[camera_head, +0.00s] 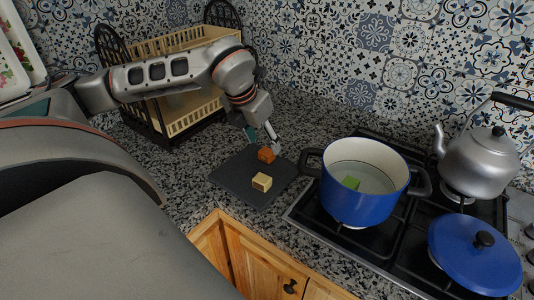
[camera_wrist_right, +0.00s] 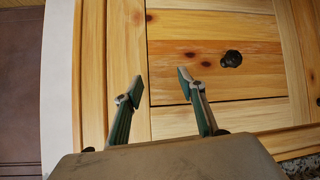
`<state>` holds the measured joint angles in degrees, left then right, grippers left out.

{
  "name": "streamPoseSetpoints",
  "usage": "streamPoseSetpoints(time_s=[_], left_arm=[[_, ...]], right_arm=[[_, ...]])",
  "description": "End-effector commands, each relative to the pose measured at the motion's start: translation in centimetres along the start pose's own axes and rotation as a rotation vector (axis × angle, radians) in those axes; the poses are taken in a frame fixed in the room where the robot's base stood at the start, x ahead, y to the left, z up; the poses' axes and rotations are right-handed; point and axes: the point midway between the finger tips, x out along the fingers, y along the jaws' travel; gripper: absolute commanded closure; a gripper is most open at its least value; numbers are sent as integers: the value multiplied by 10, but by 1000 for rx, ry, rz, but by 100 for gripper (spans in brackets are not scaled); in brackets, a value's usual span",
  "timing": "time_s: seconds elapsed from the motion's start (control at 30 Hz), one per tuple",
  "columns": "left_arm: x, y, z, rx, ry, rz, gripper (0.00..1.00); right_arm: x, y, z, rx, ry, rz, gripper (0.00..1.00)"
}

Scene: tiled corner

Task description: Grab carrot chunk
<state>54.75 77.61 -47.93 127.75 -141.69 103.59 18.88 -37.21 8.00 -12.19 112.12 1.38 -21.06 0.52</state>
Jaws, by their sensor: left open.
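The orange carrot chunk (camera_head: 266,155) lies on the dark cutting board (camera_head: 232,172), near its back edge. My left gripper (camera_head: 263,139) comes down from above, just over and behind the carrot chunk, with its fingers apart. I cannot tell whether a finger touches the chunk. A pale yellow chunk (camera_head: 262,182) sits on the board in front of the carrot chunk. My right gripper (camera_wrist_right: 158,84) shows in the right wrist view, open and empty, in front of a wooden cabinet door.
A blue pot (camera_head: 350,200) with a green chunk (camera_head: 351,182) in it stands on the stove, right of the board. A blue lid (camera_head: 470,262) and a kettle (camera_head: 478,160) are further right. A dish rack (camera_head: 190,112) stands behind my left arm.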

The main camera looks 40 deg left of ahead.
Motion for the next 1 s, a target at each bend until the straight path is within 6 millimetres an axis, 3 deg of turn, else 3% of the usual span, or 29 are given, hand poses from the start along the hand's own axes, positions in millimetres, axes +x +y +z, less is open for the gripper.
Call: streamPoseSetpoints(time_s=[0.4, 0.67, 0.7, 0.83, 1.0], left_arm=[[50, 5, -2, 1, 0, -1, 51], [54, 5, -2, 1, -1, 0, 51], [54, 5, -2, 1, -1, 0, 54], [54, 5, -2, 1, -1, 0, 88], [54, 5, -1, 1, -1, 0, 91]], right_arm=[[-2, 2, -5, -2, 5, 1, 60], [-2, 2, -8, -2, 10, 2, 60], [-2, 2, -8, -2, 10, 2, 60], [-2, 2, -8, -1, 10, 2, 60], [-2, 2, -7, -1, 9, 2, 60]])
